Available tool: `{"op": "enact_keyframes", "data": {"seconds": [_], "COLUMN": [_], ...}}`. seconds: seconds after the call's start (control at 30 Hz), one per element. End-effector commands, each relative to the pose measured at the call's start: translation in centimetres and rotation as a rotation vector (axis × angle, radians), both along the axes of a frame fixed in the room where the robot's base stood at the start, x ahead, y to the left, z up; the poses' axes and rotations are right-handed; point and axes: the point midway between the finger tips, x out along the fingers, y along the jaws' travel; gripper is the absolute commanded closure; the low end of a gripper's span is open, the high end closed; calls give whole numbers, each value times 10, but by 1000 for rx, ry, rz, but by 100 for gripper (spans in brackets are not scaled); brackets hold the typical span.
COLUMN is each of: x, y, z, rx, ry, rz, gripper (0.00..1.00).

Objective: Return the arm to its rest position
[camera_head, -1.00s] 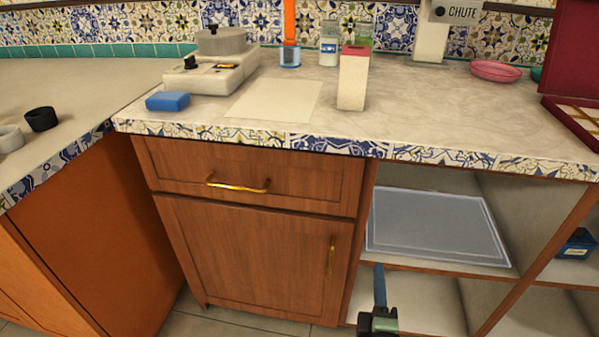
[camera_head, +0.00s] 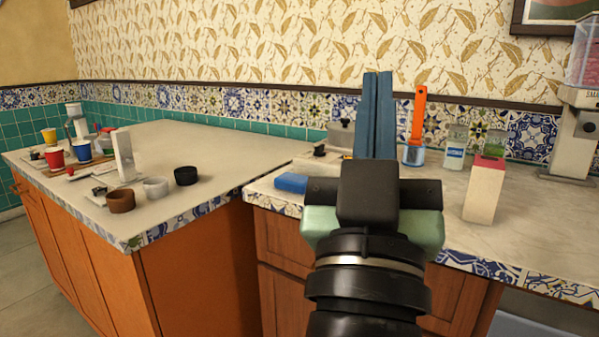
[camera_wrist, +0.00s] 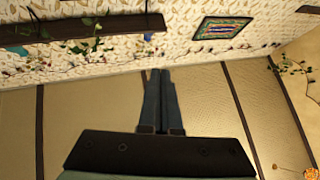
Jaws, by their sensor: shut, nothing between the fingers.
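My gripper (camera_head: 374,80) stands raised in the middle of the head view, in front of the counter, with its blue fingers pointing up. The fingers are shut together with nothing between them. In the wrist view my gripper (camera_wrist: 159,75) also shows its two fingers side by side and empty, against the patterned wall and a panelled beige surface.
The tiled counter (camera_head: 530,255) holds a blue block (camera_head: 291,183), a red-topped carton (camera_head: 484,190), a jar (camera_head: 455,150) and an orange-handled tool (camera_head: 418,115). A grinder-like machine (camera_head: 577,130) stands at right. The left counter (camera_head: 235,160) holds cups and small bowls.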

Motion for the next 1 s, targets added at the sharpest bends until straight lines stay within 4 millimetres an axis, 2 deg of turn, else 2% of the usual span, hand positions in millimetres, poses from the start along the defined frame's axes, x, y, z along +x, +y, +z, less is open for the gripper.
{"op": "enact_keyframes", "data": {"seconds": [0.03, 0.13, 0.2, 1.0], "x": [-24, -72, -62, -61], "y": [25, 71, 65, 64], "z": [28, 67, 103, 351], "rx": [31, 74, 77, 74], "ry": [-67, -161, -140, -137], "rz": [110, 335, 315, 306], "gripper": [100, 100, 100, 100]}}
